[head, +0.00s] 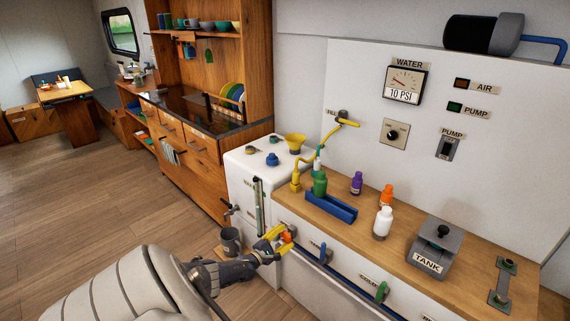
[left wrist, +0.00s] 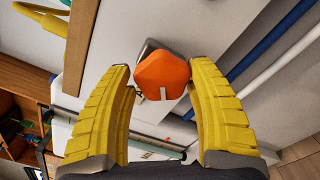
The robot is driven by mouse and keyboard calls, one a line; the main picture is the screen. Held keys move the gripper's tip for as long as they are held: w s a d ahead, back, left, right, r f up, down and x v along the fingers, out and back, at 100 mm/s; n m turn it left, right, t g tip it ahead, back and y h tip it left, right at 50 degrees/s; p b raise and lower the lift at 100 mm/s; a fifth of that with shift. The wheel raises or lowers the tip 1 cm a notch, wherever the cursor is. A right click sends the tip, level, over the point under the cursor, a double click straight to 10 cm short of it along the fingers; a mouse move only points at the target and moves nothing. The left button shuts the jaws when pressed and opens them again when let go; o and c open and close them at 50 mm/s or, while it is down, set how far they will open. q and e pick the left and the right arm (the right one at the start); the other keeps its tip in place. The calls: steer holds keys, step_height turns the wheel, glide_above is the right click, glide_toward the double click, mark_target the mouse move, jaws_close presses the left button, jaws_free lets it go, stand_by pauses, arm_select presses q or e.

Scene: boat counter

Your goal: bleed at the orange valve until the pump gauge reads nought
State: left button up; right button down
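The orange valve (head: 287,237) is a faceted knob on the white front panel below the counter. My left gripper (head: 275,240), with yellow fingers, is at it. In the left wrist view the orange valve (left wrist: 162,75) lies between the two spread fingertips, closer to the right finger. A gap shows on its left; contact on the right is unclear. The gauge (head: 405,84) under the WATER label has a dial and a plate reading 10 PSI. A PUMP lamp (head: 454,107) looks green, and a PUMP switch (head: 447,147) sits below it. My right gripper is out of view.
Blue (head: 322,252) and green (head: 382,291) valve handles sit right of the orange one, near a blue pipe. A grey bucket (head: 231,240) stands left of my gripper. Bottles, a blue tray (head: 332,208) and a TANK pedal box (head: 434,248) are on the counter.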

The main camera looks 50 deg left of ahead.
arm_select(q)
steer(key=o, duration=0.3)
steer(key=shift+d+f, duration=0.1)
steer(key=shift+d, duration=0.05)
steer(key=s+d, duration=0.1)
steer(key=s, duration=1.1)
steer(key=shift+d, duration=0.1)
stand_by(0.5)
